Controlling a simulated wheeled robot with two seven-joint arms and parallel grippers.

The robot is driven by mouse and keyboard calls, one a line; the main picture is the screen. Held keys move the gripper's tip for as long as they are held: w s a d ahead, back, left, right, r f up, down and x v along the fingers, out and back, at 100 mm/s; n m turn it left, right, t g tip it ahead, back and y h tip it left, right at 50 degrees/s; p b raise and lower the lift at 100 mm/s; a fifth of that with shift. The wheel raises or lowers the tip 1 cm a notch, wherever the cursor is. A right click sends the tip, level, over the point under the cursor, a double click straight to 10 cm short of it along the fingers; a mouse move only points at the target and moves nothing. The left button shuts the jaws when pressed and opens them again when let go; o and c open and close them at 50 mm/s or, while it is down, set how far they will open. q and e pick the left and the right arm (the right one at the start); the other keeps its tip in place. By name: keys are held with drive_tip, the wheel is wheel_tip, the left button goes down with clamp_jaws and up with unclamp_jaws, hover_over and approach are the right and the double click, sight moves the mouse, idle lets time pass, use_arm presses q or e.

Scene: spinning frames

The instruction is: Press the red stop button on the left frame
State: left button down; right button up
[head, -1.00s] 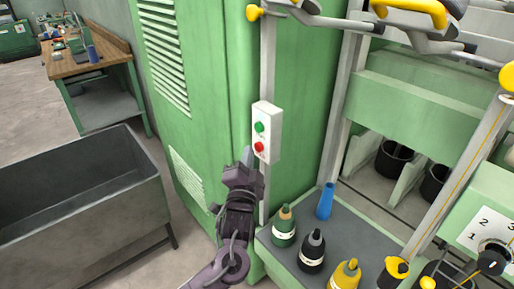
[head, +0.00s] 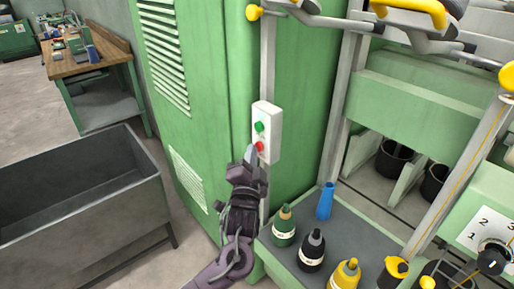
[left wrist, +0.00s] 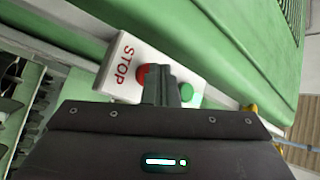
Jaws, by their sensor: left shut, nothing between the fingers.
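The red stop button (head: 259,147) sits low on a white switch box (head: 275,135) on the green frame's post, below a green button (head: 259,127). In the left wrist view the red button (left wrist: 142,76) is beside the word STOP, partly covered by my fingers, with the green button (left wrist: 186,92) on their other side. My left gripper (head: 250,154) is shut and empty, its tips at the lower left of the red button. It also shows in the left wrist view (left wrist: 160,72). I cannot tell whether the tips touch the button. My right gripper is out of view.
A green cabinet (head: 215,90) stands directly behind the box.

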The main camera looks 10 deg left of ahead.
use_arm(q)
drive_tip(key=shift+w+d, duration=0.15)
drive_tip(key=shift+w, duration=0.05)
drive_tip(key=shift+s, duration=0.1)
idle(0.4)
drive_tip(key=shift+s+a+p, duration=0.55)
drive_tip(key=shift+s+p, duration=0.05)
drive_tip(key=shift+s, duration=0.05)
drive_tip(key=s+a+p, duration=0.1)
drive_tip(key=s, duration=0.1)
drive_tip(key=s+a+p, duration=0.1)
drive_tip(key=s+a, duration=0.1)
drive_tip(key=shift+p, duration=0.3)
idle(0.7)
